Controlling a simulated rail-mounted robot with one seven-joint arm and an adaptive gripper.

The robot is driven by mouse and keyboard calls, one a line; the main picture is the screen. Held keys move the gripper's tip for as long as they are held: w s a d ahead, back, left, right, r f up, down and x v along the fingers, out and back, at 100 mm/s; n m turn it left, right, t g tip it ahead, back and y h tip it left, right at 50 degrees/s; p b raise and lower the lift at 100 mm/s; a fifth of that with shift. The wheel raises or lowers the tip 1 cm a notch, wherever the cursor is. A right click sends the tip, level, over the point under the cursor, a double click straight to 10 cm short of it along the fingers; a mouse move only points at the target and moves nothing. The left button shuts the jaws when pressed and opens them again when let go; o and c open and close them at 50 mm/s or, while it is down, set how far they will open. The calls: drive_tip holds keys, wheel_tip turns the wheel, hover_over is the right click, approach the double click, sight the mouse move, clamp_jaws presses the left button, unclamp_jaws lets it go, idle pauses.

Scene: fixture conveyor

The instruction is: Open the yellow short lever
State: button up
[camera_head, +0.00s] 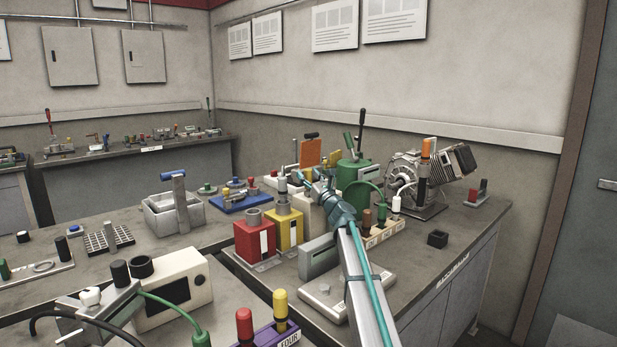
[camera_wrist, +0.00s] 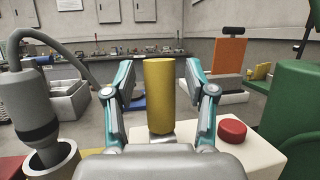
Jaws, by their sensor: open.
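The yellow short lever is an upright yellow cylinder (camera_wrist: 160,97) in the middle of the wrist view, on a short grey metal stem above a cream box. My gripper (camera_wrist: 159,80) is open, with one teal-and-grey finger on each side of the yellow cylinder. A gap shows between the cylinder and each finger, so it is not gripped. In the head view my gripper (camera_head: 313,180) reaches over the cream box (camera_head: 306,207). There I cannot clearly make out the yellow cylinder behind the fingers.
A red button (camera_wrist: 232,131) is right of the lever. A green body (camera_wrist: 292,115) stands close on the right, with an orange plate (camera_wrist: 229,55) behind. A grey cylindrical plug and cup (camera_wrist: 52,156) are at left. Red (camera_head: 256,239) and yellow (camera_head: 284,226) blocks stand nearby.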

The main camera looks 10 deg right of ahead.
drive_tip(key=v, duration=1.2)
drive_tip(key=shift+r, duration=0.1)
